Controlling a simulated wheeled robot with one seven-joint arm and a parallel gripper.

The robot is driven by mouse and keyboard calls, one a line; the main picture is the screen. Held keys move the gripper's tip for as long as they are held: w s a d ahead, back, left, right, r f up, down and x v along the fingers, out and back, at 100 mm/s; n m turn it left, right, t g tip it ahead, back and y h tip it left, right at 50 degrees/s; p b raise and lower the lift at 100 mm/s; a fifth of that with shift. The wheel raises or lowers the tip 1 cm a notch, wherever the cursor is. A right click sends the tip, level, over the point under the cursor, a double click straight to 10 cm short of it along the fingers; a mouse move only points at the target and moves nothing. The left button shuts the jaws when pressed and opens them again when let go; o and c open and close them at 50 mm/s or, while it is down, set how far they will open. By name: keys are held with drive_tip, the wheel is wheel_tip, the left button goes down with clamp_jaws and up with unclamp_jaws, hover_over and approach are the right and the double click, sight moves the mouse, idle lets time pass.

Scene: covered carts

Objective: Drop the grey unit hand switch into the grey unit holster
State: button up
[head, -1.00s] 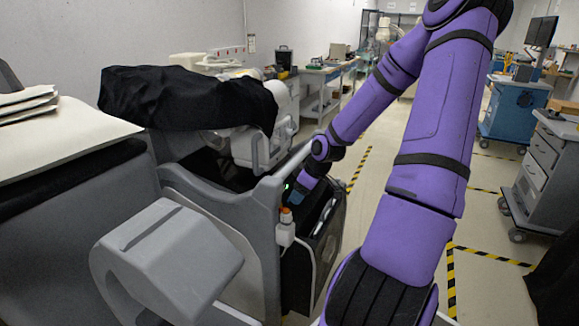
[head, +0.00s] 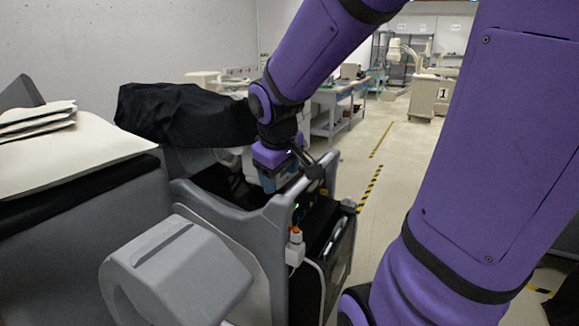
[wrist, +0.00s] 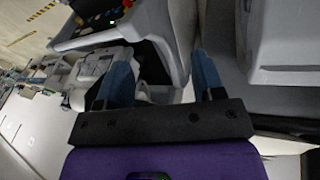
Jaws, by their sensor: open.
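A small white piece with an orange top, which looks like the hand switch (head: 296,236), stands upright at the front corner of the grey unit (head: 262,232). A white block (head: 295,254) under it looks like the holster. I cannot make out how deep the switch sits. My gripper (head: 275,182) is up behind this corner, over the unit's dark top, apart from the switch. In the wrist view its two blue fingers (wrist: 162,78) are spread with nothing held between them.
A black cover (head: 185,118) drapes the unit's far part. A grey handle-like housing (head: 180,270) stands in front. A covered cart with a pale top and papers (head: 70,150) is on the left. Open floor (head: 390,165) with striped tape lies to the right.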

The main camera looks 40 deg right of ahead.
drive_tip(key=s+a+r+m+t+y, duration=0.1)
drive_tip(key=s+a+r+t+y, duration=0.1)
drive_tip(key=s+a+r, duration=0.6)
drive_tip(key=s, duration=0.4)
drive_tip(key=shift+m+y, duration=0.3)
drive_tip(key=shift+y, duration=0.1)
idle(0.3)
